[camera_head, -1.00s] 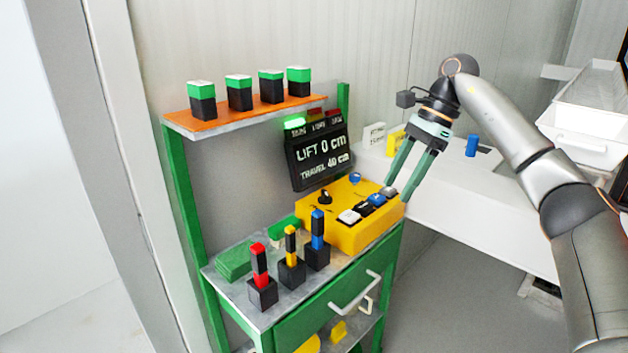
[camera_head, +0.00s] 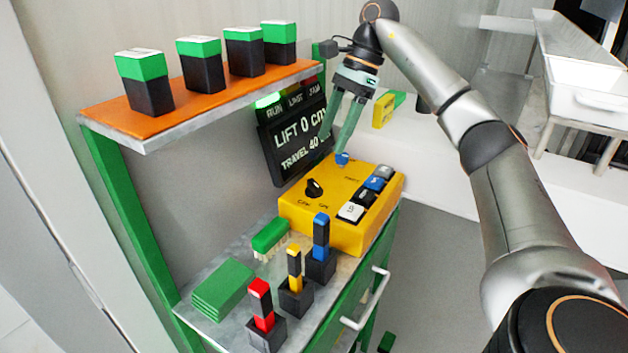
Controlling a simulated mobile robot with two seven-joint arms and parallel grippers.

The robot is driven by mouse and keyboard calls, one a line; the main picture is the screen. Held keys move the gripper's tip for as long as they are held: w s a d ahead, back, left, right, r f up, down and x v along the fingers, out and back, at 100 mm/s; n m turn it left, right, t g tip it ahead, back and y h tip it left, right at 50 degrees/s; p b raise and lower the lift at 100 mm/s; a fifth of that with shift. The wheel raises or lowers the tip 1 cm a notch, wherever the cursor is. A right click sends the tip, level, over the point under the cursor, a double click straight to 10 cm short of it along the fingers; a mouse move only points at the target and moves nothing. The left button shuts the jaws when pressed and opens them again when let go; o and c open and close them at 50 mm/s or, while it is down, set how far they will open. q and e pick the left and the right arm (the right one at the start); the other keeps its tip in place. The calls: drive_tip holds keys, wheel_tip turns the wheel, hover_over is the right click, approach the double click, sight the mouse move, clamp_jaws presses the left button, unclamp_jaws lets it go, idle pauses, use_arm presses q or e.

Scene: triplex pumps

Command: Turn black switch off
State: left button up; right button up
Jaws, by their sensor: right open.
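A yellow control box (camera_head: 330,226) stands on the green bench. A black rotary knob (camera_head: 314,188) sits on its top at the left. A black rocker switch (camera_head: 365,197) sits in the row of keys at its right, between a white key (camera_head: 350,212) and a blue key (camera_head: 375,183). A small blue knob (camera_head: 342,159) is near the back edge. My right gripper (camera_head: 334,147) is open and empty, fingers pointing down near the back of the box and the blue knob. It appears clear of the black knob and rocker. My left gripper is out of view.
A black display panel (camera_head: 301,133) reading "LIFT 0 cm" stands close behind the box, beside my right fingers. An orange shelf (camera_head: 200,108) with several green-black blocks is at left. Red, yellow and blue upright sticks (camera_head: 294,270) stand in front of the box.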

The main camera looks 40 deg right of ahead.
sight(314, 183)
drive_tip(key=b+x, duration=0.1)
drive_tip(key=x, duration=0.8)
drive_tip(key=shift+w+a+f+b, duration=0.1)
drive_tip(key=shift+a+f+b, duration=0.1)
drive_tip(key=shift+f+b, duration=0.15)
drive_tip(key=shift+c, duration=0.2)
clamp_jaws()
